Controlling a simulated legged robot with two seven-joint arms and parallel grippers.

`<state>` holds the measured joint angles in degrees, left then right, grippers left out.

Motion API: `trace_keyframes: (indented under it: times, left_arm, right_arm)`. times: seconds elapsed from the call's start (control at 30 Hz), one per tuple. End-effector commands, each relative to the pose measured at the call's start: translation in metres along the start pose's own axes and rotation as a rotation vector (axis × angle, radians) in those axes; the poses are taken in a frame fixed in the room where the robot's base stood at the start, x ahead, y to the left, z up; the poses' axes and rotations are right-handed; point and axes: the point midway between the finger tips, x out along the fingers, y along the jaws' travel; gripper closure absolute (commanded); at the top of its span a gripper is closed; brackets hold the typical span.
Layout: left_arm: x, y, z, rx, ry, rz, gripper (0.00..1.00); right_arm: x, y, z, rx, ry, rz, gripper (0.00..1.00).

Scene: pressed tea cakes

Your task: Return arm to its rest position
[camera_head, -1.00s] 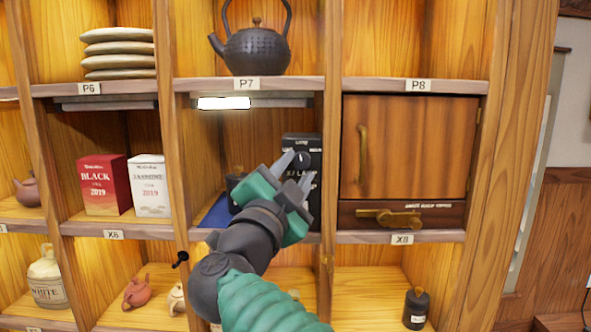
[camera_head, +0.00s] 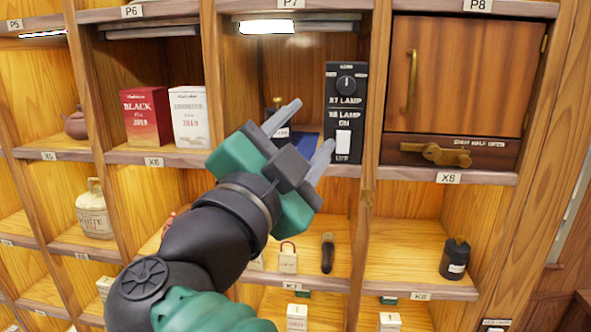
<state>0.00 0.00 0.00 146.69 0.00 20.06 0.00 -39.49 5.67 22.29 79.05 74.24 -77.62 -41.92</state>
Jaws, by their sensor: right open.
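My right gripper (camera_head: 307,130) is open and empty in front of the middle compartment of the shelf. Its two grey fingers point up and right, just left of and below a black switch panel (camera_head: 345,112). The panel carries a round knob (camera_head: 346,83) and a white rocker switch (camera_head: 343,142). I cannot tell whether a fingertip touches the panel. My right arm (camera_head: 215,235) comes in from the bottom and hides part of the shelves below. My left gripper is not in view.
A red box (camera_head: 146,117) and a white box (camera_head: 189,117) stand left. A wooden door (camera_head: 455,80) with a brass handle is at right. A dark jar (camera_head: 455,259), a white jug (camera_head: 94,210) and a padlock (camera_head: 288,258) stand lower. A lit lamp (camera_head: 266,27) hangs above.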

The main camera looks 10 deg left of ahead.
Motion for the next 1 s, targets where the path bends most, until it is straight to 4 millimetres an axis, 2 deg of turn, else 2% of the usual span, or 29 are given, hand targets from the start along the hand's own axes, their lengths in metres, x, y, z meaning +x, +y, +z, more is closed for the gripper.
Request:
trace_keyframes:
  times: [0.03, 0.1, 0.3, 0.53, 0.6, 0.67, 0.77, 0.8, 0.87, 0.9, 0.97, 1.0]
  left_arm:
    - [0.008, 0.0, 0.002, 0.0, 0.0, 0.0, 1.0]
    - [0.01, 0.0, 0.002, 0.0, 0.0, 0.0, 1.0]
    - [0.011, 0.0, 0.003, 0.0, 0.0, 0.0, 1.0]
    - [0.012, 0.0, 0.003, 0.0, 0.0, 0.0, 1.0]
    - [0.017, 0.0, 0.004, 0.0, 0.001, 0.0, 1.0]
    - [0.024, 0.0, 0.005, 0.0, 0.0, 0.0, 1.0]
    - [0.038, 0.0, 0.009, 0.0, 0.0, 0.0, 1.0]
    - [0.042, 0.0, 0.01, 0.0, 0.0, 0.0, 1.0]
    - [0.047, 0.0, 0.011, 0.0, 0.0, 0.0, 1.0]
    - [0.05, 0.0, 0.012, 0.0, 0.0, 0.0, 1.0]
    - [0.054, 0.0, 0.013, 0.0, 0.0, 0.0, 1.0]
    - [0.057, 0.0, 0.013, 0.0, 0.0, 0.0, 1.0]
  right_arm:
    - [-0.011, 0.003, 0.004, 0.001, -0.003, -0.001, 0.5]
    - [-0.021, 0.002, 0.003, 0.001, -0.002, 0.0, 0.5]
    - [-0.031, 0.0, 0.001, -0.001, 0.0, 0.001, 0.5]
    - [-0.029, 0.001, 0.002, -0.006, 0.002, -0.007, 0.5]
    - [-0.02, 0.005, 0.013, -0.038, 0.006, -0.054, 0.5]
    - [-0.005, 0.014, 0.036, -0.104, -0.004, -0.139, 0.5]
    - [0.023, 0.055, 0.099, -0.28, -0.107, -0.295, 0.5]
    - [0.03, 0.079, 0.125, -0.35, -0.173, -0.332, 0.5]
    - [0.036, 0.121, 0.16, -0.443, -0.28, -0.36, 0.5]
    - [0.038, 0.151, 0.179, -0.498, -0.354, -0.364, 0.5]
    - [0.037, 0.199, 0.205, -0.571, -0.466, -0.352, 0.5]
    - [0.034, 0.232, 0.219, -0.613, -0.54, -0.335, 0.5]
